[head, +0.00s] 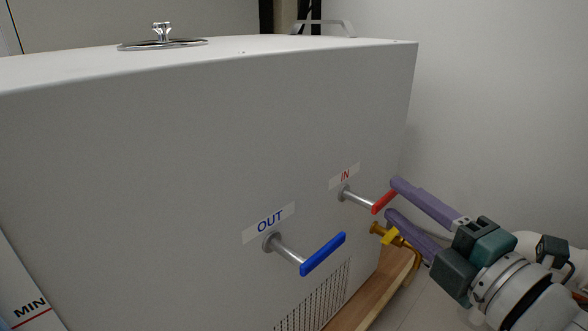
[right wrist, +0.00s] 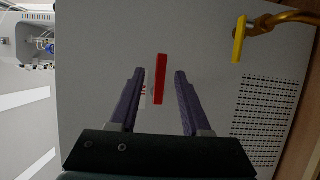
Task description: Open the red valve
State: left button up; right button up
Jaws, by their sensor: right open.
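The red valve handle (head: 384,202) sits on a metal stem under the "IN" label, on the front of the white distiller. My right gripper (head: 392,198) is open, with one purple finger above the handle and one below it in the head view. In the right wrist view, the red handle (right wrist: 160,80) shows between the two open fingers (right wrist: 160,73), with a gap on each side. I cannot tell how deep the handle lies between the fingers. My left gripper is not in view.
The blue "OUT" valve handle (head: 323,254) sticks out to the left. A yellow valve handle (head: 390,237) on a brass pipe is just below the gripper, and it also shows in the right wrist view (right wrist: 239,40). A vent grille (head: 315,299) is low on the distiller (head: 150,180).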

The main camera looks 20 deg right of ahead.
jog(key=s+p, duration=0.1)
jog(key=s, duration=0.6)
jog(key=shift+p, duration=0.35)
